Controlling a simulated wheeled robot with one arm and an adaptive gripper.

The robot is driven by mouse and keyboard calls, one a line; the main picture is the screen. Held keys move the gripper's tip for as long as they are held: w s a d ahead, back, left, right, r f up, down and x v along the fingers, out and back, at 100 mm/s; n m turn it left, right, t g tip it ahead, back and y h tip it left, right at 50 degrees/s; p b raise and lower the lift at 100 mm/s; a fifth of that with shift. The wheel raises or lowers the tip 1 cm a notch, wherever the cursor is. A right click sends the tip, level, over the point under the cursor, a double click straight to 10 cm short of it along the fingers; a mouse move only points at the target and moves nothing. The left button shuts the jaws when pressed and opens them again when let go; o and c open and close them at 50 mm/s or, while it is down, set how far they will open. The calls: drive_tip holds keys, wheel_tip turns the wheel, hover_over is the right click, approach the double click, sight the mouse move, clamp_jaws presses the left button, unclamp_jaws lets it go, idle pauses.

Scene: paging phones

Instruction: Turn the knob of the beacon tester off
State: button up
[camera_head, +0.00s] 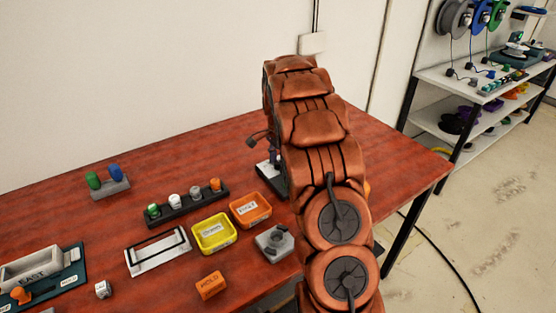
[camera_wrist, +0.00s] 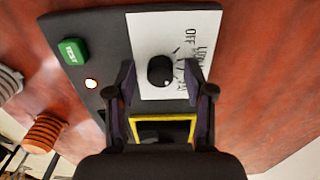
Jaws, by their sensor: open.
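The beacon tester (camera_wrist: 115,30) is a dark panel with a white label plate (camera_wrist: 190,25) in the wrist view. Its black round knob (camera_wrist: 160,70) sits on the plate, with OFF and LOW printed to the upper right. I cannot tell clearly which mark the knob points to. A green TEST button (camera_wrist: 73,50) and a small lit lamp (camera_wrist: 91,83) are at the left, and a yellow-framed recess (camera_wrist: 163,122) is below. My gripper (camera_wrist: 160,76) is open, with one finger on each side of the knob and gaps visible. In the head view my arm hides most of the tester (camera_head: 268,172).
Left of the arm on the red table are an orange tray (camera_head: 264,212), a yellow tray (camera_head: 228,243), a rack of colored caps (camera_head: 185,208), a grey block (camera_head: 274,243) and an orange HOLD block (camera_head: 210,286). A wall stands behind; shelves (camera_head: 480,85) stand at right.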

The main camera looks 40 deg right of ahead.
drive_tip(key=shift+c, duration=0.3)
clamp_jaws()
drive_tip(key=shift+f+n+b, duration=0.15)
drive_tip(key=shift+n+b, duration=0.15)
drive_tip(key=shift+b, duration=0.15)
drive_tip(key=n+b, duration=0.2)
drive_tip(key=n, duration=0.1)
drive_tip(key=n+b, duration=0.3)
drive_tip(key=n, duration=0.2)
drive_tip(key=shift+w, duration=0.1)
drive_tip(key=n+b, duration=0.1)
drive_tip(key=n, duration=0.3)
drive_tip(key=shift+n+b, duration=0.35)
drive_tip(key=shift+n, duration=0.05)
drive_tip(key=n, duration=0.4)
drive_tip(key=shift+r+n, duration=0.2)
drive_tip(key=shift+n, duration=0.2)
